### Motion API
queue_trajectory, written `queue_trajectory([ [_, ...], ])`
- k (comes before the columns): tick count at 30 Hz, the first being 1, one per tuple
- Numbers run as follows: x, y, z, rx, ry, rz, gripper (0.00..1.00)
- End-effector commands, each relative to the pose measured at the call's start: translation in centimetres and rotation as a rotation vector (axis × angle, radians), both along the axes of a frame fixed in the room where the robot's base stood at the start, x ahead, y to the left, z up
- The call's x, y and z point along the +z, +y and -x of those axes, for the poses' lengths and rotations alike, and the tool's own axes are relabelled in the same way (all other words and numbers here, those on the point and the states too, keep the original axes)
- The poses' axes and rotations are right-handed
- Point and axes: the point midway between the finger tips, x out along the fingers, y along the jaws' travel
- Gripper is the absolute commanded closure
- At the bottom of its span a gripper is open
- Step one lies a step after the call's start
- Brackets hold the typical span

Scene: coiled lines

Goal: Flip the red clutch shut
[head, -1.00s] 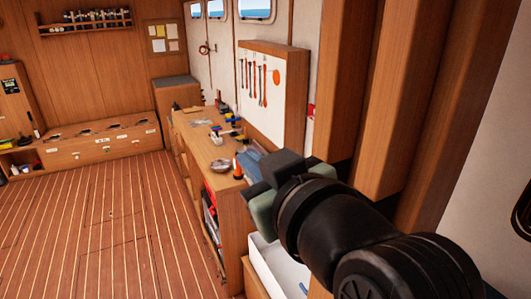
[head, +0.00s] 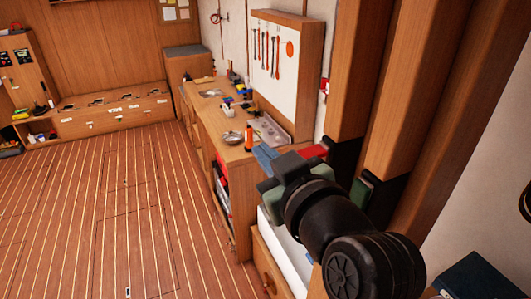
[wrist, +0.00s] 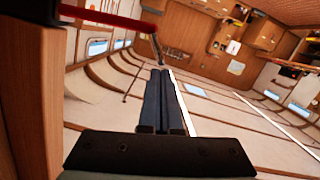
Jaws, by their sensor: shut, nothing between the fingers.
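The red clutch handle (head: 314,151) sticks out from a black body on the wooden posts, just behind and right of my gripper in the head view. In the wrist view the red handle (wrist: 112,15) runs across the upper left from a dark body, its free end clear of the post. My gripper (head: 258,151) has blue-grey fingers, pressed together and empty. In the wrist view the closed fingers (wrist: 160,75) point past the handle, apparently apart from it. Part of the clutch is hidden behind my gripper in the head view.
A green clutch (head: 360,191) sits on a nearer post, right of my arm. A workbench (head: 210,122) stands beyond with a bowl (head: 233,138), an orange bottle (head: 249,137) and a grey tray (head: 280,127). Open floor (head: 110,220) lies to the left.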

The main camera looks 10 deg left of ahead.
Motion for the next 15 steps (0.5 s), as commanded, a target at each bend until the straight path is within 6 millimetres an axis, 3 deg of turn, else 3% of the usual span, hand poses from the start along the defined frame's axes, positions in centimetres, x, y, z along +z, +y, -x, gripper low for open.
queue_trajectory([
  [15, -1.3, 0.3, 0.2, 0.0, -0.045, 0.078, 1.0],
])
